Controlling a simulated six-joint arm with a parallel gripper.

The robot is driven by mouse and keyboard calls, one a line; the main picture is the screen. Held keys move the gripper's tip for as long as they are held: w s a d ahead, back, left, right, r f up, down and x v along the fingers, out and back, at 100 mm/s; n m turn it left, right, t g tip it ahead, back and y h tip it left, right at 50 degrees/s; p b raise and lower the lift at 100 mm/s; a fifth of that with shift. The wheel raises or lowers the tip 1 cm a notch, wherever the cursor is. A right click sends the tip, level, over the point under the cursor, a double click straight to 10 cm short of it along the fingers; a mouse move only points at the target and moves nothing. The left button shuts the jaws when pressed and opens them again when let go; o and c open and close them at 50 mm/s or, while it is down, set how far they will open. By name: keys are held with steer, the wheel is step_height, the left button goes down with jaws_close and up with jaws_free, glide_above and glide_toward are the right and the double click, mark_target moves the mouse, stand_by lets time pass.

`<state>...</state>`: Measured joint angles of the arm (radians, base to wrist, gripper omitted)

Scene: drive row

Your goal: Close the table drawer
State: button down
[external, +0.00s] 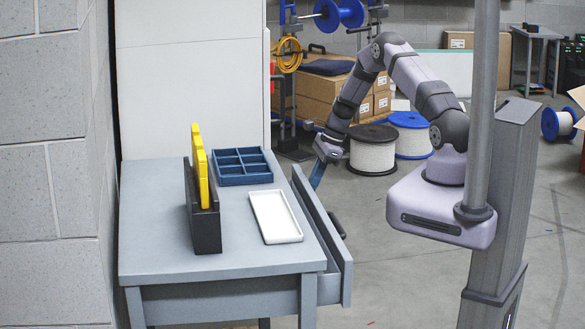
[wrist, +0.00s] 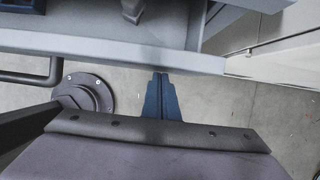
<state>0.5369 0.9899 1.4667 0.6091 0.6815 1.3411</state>
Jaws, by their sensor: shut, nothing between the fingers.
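The table drawer (external: 325,235) is pulled out from the right side of the grey table (external: 160,225). Its long grey front panel stands apart from the table edge, and a dark handle (external: 337,225) sits on its outer face. In the wrist view the drawer front (wrist: 110,47) crosses the top as a grey band, with the handle (wrist: 28,78) at left. My gripper (external: 317,178) is outside the drawer, near the far end of its front. Its blue fingers (wrist: 161,78) are shut and empty, pointing at the panel. I cannot tell whether they touch it.
On the table stand a black holder (external: 206,228) with yellow pieces, a blue divided tray (external: 243,180) and a white tray (external: 275,217). Cable spools (external: 373,150) and boxes stand behind my arm. The floor right of the drawer is clear.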

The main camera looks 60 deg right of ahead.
mark_target(300, 186)
steer(key=w+a, duration=0.5)
steer(key=shift+w+a, duration=0.25)
steer(key=shift+a, duration=0.05)
steer(key=shift+w+a, duration=0.1)
steer(key=shift+r, duration=0.1)
steer(key=s+d, duration=0.3)
steer(key=shift+s+d+p, duration=0.2)
steer(key=shift+d+p, duration=0.1)
steer(key=shift+p, duration=0.1)
steer(key=b+v, duration=0.2)
steer(key=v, duration=0.7)
steer(key=shift+r, duration=0.4)
